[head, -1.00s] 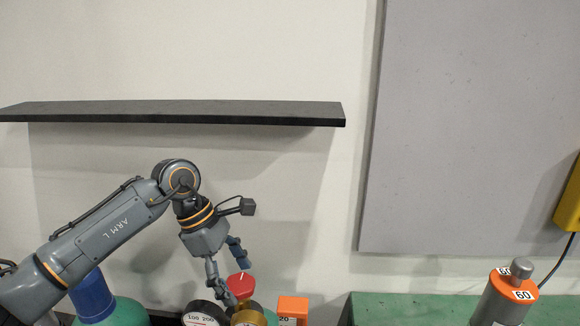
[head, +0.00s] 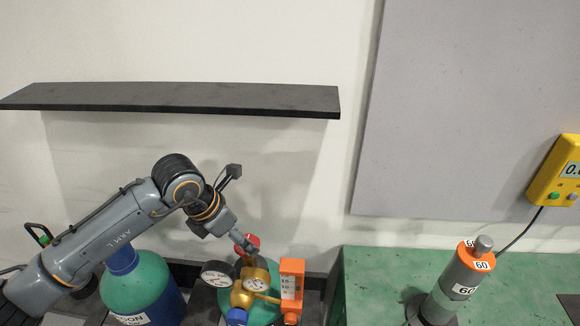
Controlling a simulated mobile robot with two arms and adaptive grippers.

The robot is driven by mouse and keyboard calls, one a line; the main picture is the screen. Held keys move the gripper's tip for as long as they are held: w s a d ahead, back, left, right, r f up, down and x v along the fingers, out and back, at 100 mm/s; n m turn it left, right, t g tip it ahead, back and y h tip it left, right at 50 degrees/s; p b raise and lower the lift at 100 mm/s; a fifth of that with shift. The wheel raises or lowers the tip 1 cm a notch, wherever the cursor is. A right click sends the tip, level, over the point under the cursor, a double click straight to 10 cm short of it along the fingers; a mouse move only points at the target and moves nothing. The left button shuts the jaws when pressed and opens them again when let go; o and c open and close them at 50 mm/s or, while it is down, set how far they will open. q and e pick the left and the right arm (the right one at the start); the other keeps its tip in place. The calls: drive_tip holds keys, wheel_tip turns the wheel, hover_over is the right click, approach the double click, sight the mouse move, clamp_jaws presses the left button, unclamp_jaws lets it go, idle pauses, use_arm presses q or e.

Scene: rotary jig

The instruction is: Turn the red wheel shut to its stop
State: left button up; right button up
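The red wheel (head: 253,239) sits at the top of a teal cylinder (head: 262,310), behind a brass regulator (head: 241,298) with round gauges (head: 217,273). My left gripper (head: 246,246) is at the wheel, reaching it from the upper left. Its fingers cover part of the wheel, so I cannot tell whether they are closed on it or only beside it. The wheel's pointer mark is hidden or too small to read. My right gripper is not in view.
A teal and blue cylinder (head: 150,285) stands under my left arm. An orange scale block (head: 291,284) is just right of the regulator. A black shelf (head: 180,98) is above. A green bench (head: 385,275) at right holds a grey device (head: 452,288); a yellow box (head: 556,170) hangs beyond.

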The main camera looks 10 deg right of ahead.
use_arm(q)
drive_tip(key=b+v, duration=0.3)
drive_tip(key=v, duration=0.8)
drive_tip(key=s+d+r+g+h, duration=0.35)
drive_tip(key=s+d+h, duration=0.5)
drive_tip(key=d, duration=0.35)
wheel_tip(320, 180, up, 10)
drive_tip(key=n+t+h, duration=0.2)
drive_tip(key=n+h, duration=0.3)
drive_tip(key=h, duration=0.5)
drive_tip(key=shift+s+d+n, duration=0.15)
drive_tip(key=shift+s+n, duration=0.2)
drive_tip(key=shift+n, duration=0.05)
